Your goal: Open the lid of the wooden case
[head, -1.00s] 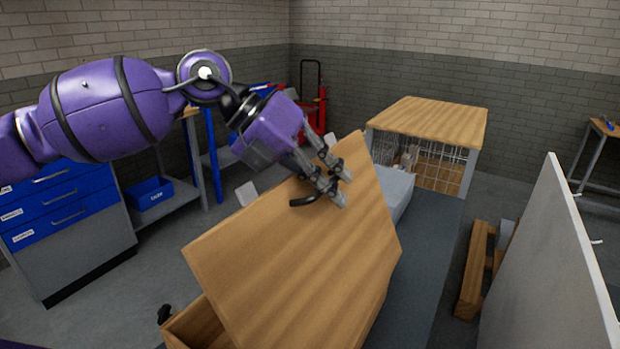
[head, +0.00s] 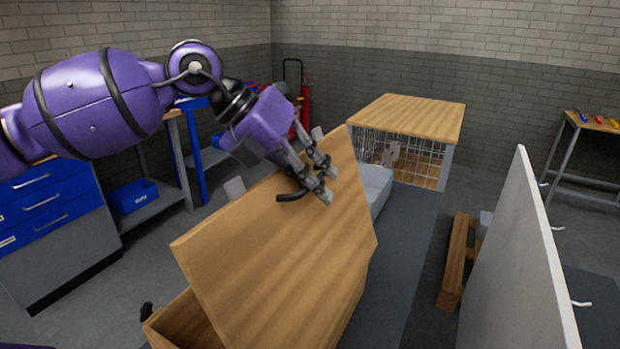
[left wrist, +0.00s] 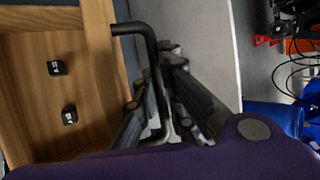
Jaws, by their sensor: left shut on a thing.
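The wooden case (head: 166,322) stands at the bottom of the head view, and its lid (head: 285,255) is raised steeply. A black bent handle (head: 290,196) sits near the lid's upper edge. My left gripper (head: 322,180) is at that edge, its fingers closed around the handle. In the left wrist view the black handle (left wrist: 152,62) runs between my left fingers (left wrist: 170,105). The inside of the case (left wrist: 35,95) shows there too, with two small black blocks (left wrist: 62,92) in it. My right gripper is not in view.
A wood-topped wire cage (head: 410,118) stands behind the case. Blue drawers (head: 45,205) are at the left and a grey panel (head: 525,260) at the right. A wooden pallet-like piece (head: 457,262) lies on the floor between case and panel.

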